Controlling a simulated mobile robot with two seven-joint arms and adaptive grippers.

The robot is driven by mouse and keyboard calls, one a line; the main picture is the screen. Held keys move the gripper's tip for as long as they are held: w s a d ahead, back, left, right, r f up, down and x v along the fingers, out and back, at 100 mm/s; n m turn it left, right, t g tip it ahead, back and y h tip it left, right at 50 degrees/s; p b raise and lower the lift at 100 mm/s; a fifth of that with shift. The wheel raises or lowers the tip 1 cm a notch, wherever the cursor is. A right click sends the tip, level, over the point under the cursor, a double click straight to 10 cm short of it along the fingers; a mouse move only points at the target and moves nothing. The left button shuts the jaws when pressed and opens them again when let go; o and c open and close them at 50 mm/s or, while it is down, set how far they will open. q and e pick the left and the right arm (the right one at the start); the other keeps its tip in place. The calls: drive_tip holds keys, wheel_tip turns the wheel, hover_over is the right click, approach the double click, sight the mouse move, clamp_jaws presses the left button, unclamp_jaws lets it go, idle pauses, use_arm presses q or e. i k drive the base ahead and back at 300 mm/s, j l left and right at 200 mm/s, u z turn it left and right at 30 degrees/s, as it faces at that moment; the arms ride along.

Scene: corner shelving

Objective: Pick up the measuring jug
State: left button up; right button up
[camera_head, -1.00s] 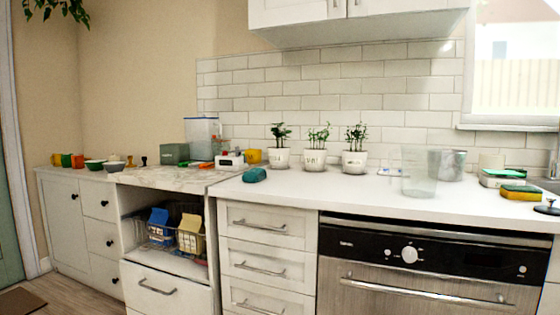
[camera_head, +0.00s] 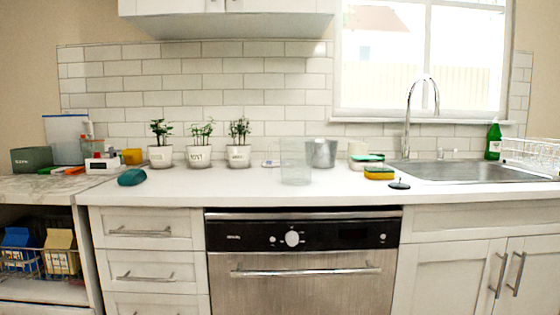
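Neither of my grippers shows in the head view.
Three potted plants (camera_head: 199,156) stand left of the jug along the tiled wall. Sponges (camera_head: 379,173) and a black disc (camera_head: 400,185) lie to its right, before the sink (camera_head: 470,171). The counter (camera_head: 215,184) in front of the plants is clear.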

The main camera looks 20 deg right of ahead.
sight(296, 153)
drive_tip(key=i+j+z, duration=0.15)
drive_tip(key=i+z, duration=0.3)
drive_tip(key=i+j+z, duration=0.45)
drive_tip(key=i, duration=0.15)
